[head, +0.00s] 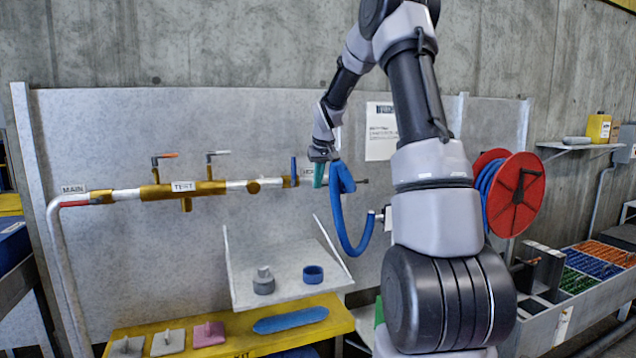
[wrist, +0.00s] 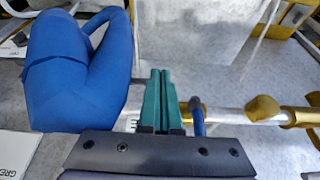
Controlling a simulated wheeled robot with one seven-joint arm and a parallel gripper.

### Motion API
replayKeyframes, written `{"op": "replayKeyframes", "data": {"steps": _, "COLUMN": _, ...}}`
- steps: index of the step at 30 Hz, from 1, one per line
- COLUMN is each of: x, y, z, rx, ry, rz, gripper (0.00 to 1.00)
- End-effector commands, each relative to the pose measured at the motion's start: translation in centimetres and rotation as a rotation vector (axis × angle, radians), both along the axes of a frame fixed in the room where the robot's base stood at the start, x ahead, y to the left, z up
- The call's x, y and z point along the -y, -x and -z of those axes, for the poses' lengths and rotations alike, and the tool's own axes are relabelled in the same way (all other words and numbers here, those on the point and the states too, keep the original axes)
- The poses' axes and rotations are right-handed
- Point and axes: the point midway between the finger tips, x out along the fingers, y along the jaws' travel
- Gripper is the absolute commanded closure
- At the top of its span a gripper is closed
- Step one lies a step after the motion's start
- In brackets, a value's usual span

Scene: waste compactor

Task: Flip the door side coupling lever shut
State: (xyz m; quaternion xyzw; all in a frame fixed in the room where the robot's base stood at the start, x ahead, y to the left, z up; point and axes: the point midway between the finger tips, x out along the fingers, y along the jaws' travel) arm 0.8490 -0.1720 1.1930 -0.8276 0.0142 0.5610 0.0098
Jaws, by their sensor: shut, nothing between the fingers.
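A blue lever (head: 293,168) stands upright at the right end of the brass and white pipe, beside the brass coupling. In the wrist view this blue lever (wrist: 197,116) shows just right of my fingers, apart from them. My gripper (head: 320,182) has green fingers pressed together, pointing down between the lever and the blue hose. In the wrist view, my gripper (wrist: 160,74) is shut and empty. The blue hose (head: 353,225) loops down right of my gripper; it fills the left of the wrist view (wrist: 75,65). Any second coupling lever is hidden; I cannot tell which side is the door side.
Orange (head: 166,155) and white (head: 217,153) valve handles sit on the pipe farther left. A tilted grey tray (head: 285,292) with a grey fitting and blue ring hangs below. A red hose reel (head: 520,195) is at right. The panel above the pipe is clear.

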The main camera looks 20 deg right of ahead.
Motion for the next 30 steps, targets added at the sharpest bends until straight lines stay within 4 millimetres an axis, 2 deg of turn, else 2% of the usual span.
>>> {"op": "replayKeyframes", "data": {"steps": 17, "x": -0.4, "y": -0.7, "z": 0.0, "rx": 0.000, "ry": 0.001, "rz": 0.103, "gripper": 1.00}}
{"op": "replayKeyframes", "data": {"steps": 23, "x": -0.6, "y": -1.4, "z": 0.0, "rx": 0.001, "ry": 0.001, "rz": 0.205, "gripper": 1.00}}
{"op": "replayKeyframes", "data": {"steps": 30, "x": -0.8, "y": -2.8, "z": 0.0, "rx": 0.001, "ry": 0.002, "rz": 0.419, "gripper": 1.00}}
